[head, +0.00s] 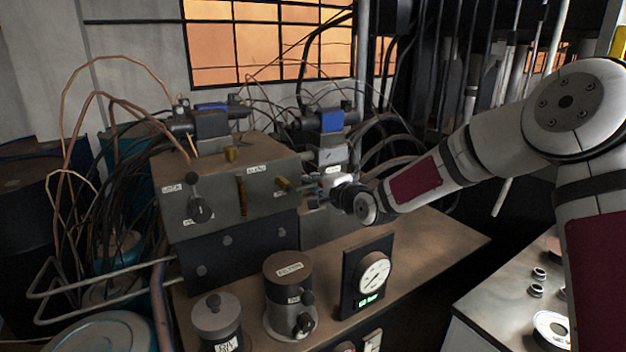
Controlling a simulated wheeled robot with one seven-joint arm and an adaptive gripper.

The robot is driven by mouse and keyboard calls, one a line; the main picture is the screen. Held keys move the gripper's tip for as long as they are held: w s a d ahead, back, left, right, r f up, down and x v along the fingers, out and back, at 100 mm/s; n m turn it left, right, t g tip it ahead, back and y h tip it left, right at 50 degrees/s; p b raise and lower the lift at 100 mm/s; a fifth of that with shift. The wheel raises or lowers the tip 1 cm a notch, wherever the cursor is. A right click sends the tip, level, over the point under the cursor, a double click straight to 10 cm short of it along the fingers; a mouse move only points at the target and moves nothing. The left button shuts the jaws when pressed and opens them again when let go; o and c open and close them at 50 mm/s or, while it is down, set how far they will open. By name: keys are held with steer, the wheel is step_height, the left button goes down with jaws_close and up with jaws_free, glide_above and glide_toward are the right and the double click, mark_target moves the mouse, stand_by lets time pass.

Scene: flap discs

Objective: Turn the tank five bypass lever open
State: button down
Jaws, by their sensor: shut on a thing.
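My gripper (316,199) is at the right of a grey metal valve block (218,192), in front of a valve body with a small white label (333,169). It appears shut on a small lever there, which the fingers and wrist mostly hide. The lever's angle cannot be told, and the label is too small to read. A brass handle (241,190) hangs upright on the block's front, and a short brass piece (283,183) sticks out to its right. A black ball-ended lever (195,198) stands upright on the left of the front.
A round pressure gauge (374,275) in a dark housing stands below my gripper. A labelled cylinder with black knobs (289,292) and a smaller canister (217,319) stand in front. Blue-topped solenoids (331,120) and looped hoses crowd behind. The brown bench (440,240) is clear at right.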

steer(key=shift+d+f+m, duration=0.25)
steer(key=shift+f+m, duration=0.15)
steer(key=c, duration=1.3)
jaws_free()
steer(key=shift+w+f, duration=0.1)
steer(key=shift+f, duration=0.05)
steer(key=shift+a, duration=0.1)
steer(key=shift+r, duration=0.25)
steer(key=shift+v, duration=6)
steer(key=shift+f, duration=0.1)
